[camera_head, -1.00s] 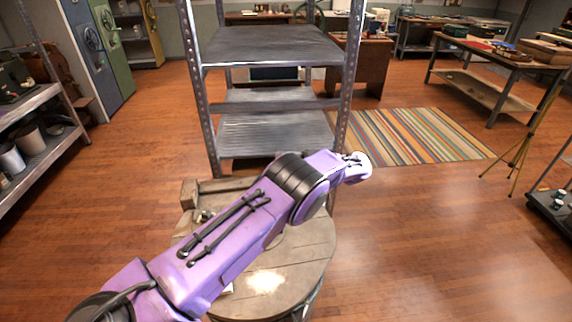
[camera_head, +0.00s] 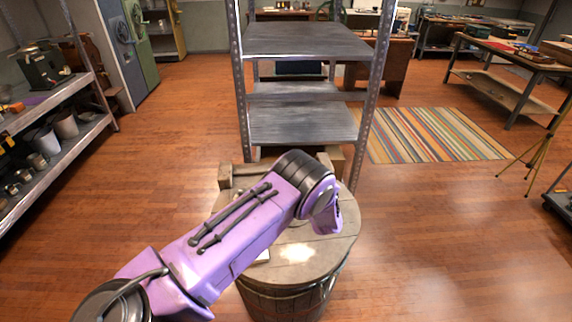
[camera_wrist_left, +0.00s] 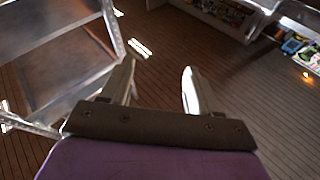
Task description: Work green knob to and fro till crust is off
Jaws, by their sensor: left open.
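I cannot make out a green knob or any crust for certain in either view. My left arm reaches across the head view over the round barrel top, and its fingers are hidden there behind the wrist. In the left wrist view my left gripper (camera_wrist_left: 158,70) is open, with two pale metal fingers apart and nothing between them. Wooden floor shows beyond the fingers. My right gripper is in neither view.
A wooden barrel (camera_head: 340,238) stands right in front, under my arm. A metal shelf rack (camera_head: 305,42) stands behind it. A loaded shelf (camera_head: 75,152) is at left, cabinets (camera_head: 148,75) at back left. Open floor and a striped rug (camera_head: 430,135) lie right.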

